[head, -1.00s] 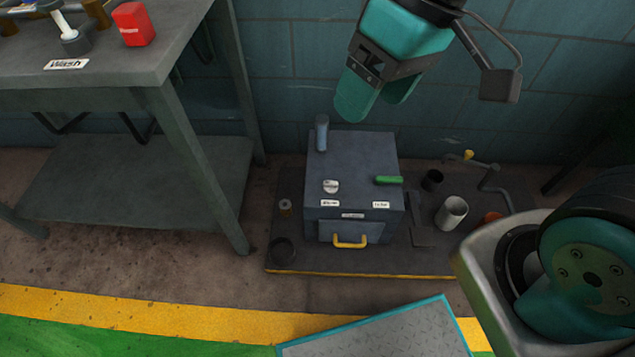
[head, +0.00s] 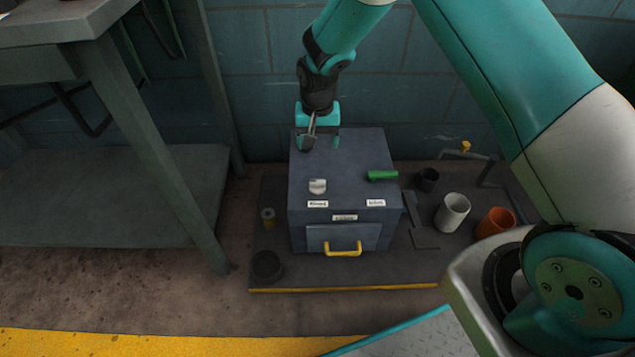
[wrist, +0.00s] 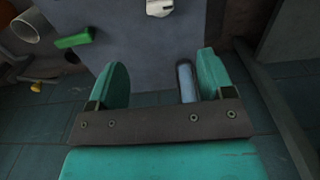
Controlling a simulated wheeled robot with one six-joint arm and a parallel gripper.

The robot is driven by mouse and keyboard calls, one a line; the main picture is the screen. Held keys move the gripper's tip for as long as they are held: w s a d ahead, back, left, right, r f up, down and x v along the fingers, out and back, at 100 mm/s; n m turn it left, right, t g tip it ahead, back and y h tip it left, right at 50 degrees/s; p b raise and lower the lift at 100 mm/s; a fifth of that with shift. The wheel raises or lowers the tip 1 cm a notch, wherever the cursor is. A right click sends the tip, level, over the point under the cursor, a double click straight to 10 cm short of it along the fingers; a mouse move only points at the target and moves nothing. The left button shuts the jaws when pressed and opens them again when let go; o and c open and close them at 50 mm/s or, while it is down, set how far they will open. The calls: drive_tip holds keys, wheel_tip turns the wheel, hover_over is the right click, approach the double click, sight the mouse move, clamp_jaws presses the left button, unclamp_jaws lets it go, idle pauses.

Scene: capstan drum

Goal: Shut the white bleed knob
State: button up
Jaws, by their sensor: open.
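The white bleed knob (head: 317,186) sits on top of the dark grey-blue box, at the left front above a small label. It also shows at the top edge of the wrist view (wrist: 160,7), partly cut off. My gripper (head: 318,143) is open over the rear left part of the box top, behind the knob and apart from it. In the wrist view the teal fingers (wrist: 161,78) are spread wide. A blue-grey upright post (wrist: 186,82) shows beside the right finger, within the span of the fingers. In the head view my gripper hides this post.
The box (head: 345,160) also carries a green handle (head: 382,175) at right and a yellow drawer handle (head: 343,249) in front. A white cup (head: 452,212) and an orange cup (head: 494,222) stand right of it. A grey workbench (head: 130,130) is at left.

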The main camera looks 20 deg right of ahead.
sight(318, 181)
wheel_tip(318, 181, down, 15)
drive_tip(key=b, duration=0.5)
drive_tip(key=shift+r, duration=0.1)
drive_tip(key=c, duration=0.9)
